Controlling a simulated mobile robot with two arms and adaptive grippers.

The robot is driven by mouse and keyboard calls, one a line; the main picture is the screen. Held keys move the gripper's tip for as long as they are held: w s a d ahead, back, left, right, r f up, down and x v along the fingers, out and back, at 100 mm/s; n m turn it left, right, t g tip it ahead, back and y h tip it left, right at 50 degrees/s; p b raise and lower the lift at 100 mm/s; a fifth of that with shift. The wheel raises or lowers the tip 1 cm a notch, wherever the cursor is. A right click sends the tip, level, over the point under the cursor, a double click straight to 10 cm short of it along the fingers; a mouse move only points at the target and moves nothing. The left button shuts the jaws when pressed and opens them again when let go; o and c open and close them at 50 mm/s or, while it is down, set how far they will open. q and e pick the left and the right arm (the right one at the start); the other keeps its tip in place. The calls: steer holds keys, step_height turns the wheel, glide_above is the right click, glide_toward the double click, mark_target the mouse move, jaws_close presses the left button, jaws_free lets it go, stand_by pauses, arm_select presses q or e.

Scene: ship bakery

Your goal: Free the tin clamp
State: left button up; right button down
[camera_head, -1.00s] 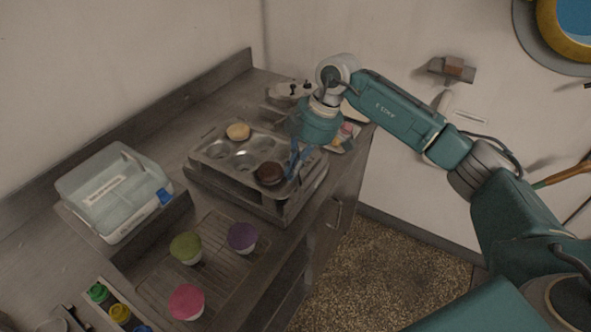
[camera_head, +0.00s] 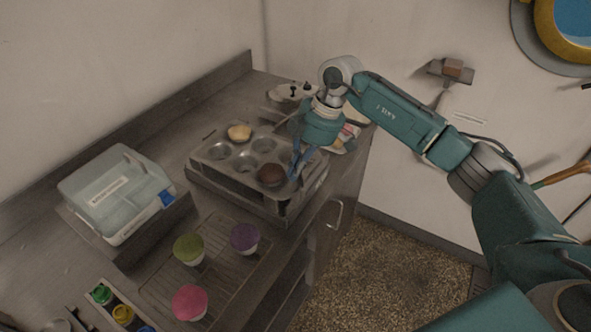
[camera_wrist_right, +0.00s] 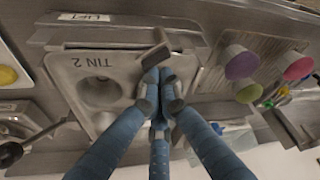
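The metal muffin tin (camera_head: 228,168) sits in a holder on the counter, with a pale muffin and a dark brown muffin on it. In the right wrist view the tin (camera_wrist_right: 85,62) is marked "TIN 2". The clamp (camera_wrist_right: 154,56) shows there as a short, flat, tilted grey bar at the tin's edge. My right gripper (camera_head: 297,170) is at the tin's right edge, beside the dark muffin. In the wrist view its blue fingers (camera_wrist_right: 159,78) are together, tips right at the clamp bar; any grip on it cannot be made out. My left gripper is not in view.
A clear lidded box (camera_head: 115,190) stands left of the tin. Green (camera_head: 188,249), purple (camera_head: 245,238) and pink (camera_head: 189,302) topped cups stand on a rack in front. Coloured bottles (camera_head: 122,314) are at the lower left. The cabinet handle (camera_head: 335,214) juts out below the counter.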

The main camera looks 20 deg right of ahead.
steer(key=shift+s, duration=0.15)
stand_by(0.8)
steer(key=shift+s+a+p, duration=0.1)
steer(key=shift+s+p, duration=0.25)
steer(key=shift+s, duration=0.35)
steer(key=v, duration=1.2)
